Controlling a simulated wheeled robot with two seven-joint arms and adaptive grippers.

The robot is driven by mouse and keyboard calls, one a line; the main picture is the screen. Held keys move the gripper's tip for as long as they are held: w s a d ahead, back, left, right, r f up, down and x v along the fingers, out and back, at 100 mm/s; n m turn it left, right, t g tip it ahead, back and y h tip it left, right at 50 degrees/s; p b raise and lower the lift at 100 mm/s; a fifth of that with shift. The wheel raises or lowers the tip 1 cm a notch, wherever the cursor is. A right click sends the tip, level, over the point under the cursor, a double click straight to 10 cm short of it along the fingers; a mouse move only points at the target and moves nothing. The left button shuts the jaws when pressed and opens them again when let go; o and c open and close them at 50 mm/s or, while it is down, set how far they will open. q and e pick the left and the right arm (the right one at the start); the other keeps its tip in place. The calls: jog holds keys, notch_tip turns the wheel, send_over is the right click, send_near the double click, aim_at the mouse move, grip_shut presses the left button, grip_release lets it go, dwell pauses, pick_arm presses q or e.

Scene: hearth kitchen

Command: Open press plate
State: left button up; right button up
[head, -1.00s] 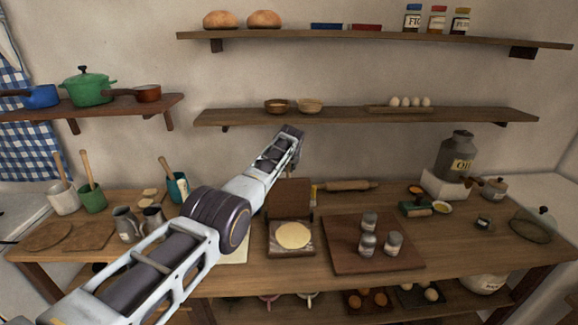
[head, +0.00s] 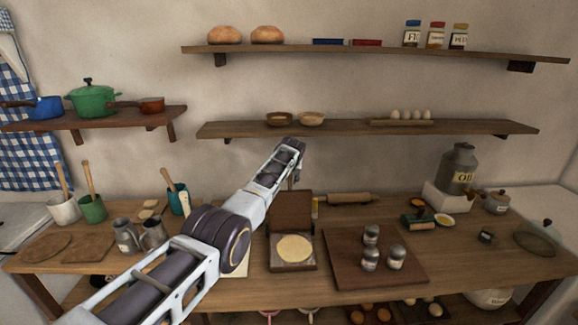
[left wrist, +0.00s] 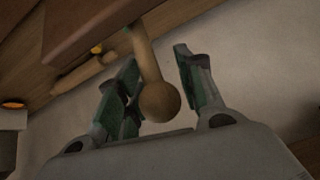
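The press stands on the wooden table in the head view. Its square base (head: 311,264) lies flat with a pale round of dough (head: 293,248) on it. Its dark wooden press plate (head: 291,212) is tilted up at the back, clear of the dough. In the left wrist view a wooden handle with a round knob (left wrist: 158,102) reaches between the fingers of my left gripper (left wrist: 160,92). These fingers are apart, with gaps showing beside the knob. In the head view my left gripper (head: 293,183) is just behind the raised plate, partly hidden by my arm. My right gripper is not in view.
A rolling pin (head: 348,198) lies behind the press on the right. A board (head: 345,282) with metal shakers (head: 370,258) stands to the right. Metal jugs (head: 152,233) are to the left. A wall shelf (head: 360,129) hangs above the table.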

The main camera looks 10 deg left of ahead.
pick_arm(q)
jog(key=shift+s, duration=0.1)
jog(key=shift+v, duration=1.15)
jog(key=v, duration=0.9)
jog(key=shift+a, duration=0.15)
